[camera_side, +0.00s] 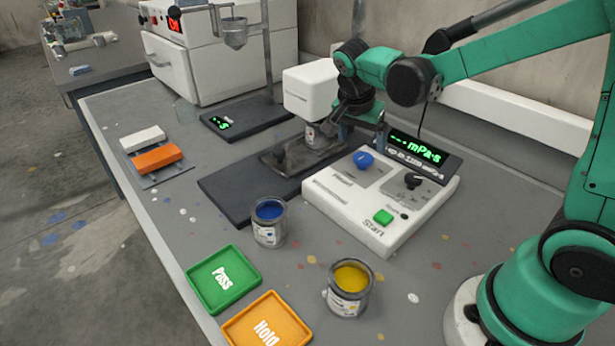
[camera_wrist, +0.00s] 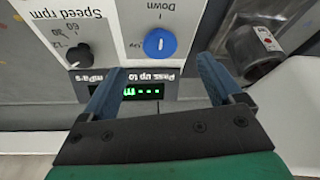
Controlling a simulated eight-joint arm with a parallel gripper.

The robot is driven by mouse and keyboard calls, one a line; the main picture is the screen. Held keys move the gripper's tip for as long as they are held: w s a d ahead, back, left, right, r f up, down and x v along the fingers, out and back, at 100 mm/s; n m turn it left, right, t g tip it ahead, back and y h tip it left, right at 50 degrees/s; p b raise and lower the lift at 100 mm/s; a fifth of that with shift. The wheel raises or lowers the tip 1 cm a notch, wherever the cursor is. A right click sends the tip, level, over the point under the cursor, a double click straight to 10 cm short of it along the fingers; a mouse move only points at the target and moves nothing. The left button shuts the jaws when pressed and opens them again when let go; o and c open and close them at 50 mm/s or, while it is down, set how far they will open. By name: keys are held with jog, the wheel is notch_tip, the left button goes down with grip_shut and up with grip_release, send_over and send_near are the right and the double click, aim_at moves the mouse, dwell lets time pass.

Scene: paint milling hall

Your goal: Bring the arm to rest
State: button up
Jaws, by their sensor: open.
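My gripper (camera_side: 362,138) hangs from the green arm just behind the white control box (camera_side: 335,208) and beside the white instrument head (camera_side: 308,90). In the wrist view its two blue-grey fingers (camera_wrist: 160,66) stand wide apart with nothing between them. The blue knob (camera_wrist: 160,43), labelled Down, and the lit green display (camera_wrist: 142,91) show past the fingers. The display (camera_side: 418,150) reads dashes and mPa·s in the side view. A metal tin (camera_side: 314,136) stands under the instrument head, close to the gripper; contact cannot be told.
An open blue-paint tin (camera_side: 269,234) and yellow-paint tin (camera_side: 346,303) stand in front. A green Pass tray (camera_side: 223,304) and orange Hold tray (camera_side: 267,337) look empty. White and orange blocks lie at the left edge. A white cabinet (camera_side: 195,65) stands at the back left.

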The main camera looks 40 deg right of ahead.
jog(key=shift+a+r, duration=0.1)
jog(key=shift+r, duration=0.15)
jog(key=shift+s+a+r+n, duration=0.25)
jog(key=shift+n, duration=0.15)
jog(key=s+a+r+n+t+y, duration=0.2)
jog(key=s+a+n+t+y, duration=0.2)
jog(key=n, duration=1)
jog(key=s+a+t, duration=0.2)
jog(key=a, duration=0.1)
jog(key=shift+s+a+r, duration=0.3)
jog(key=shift+a, duration=0.05)
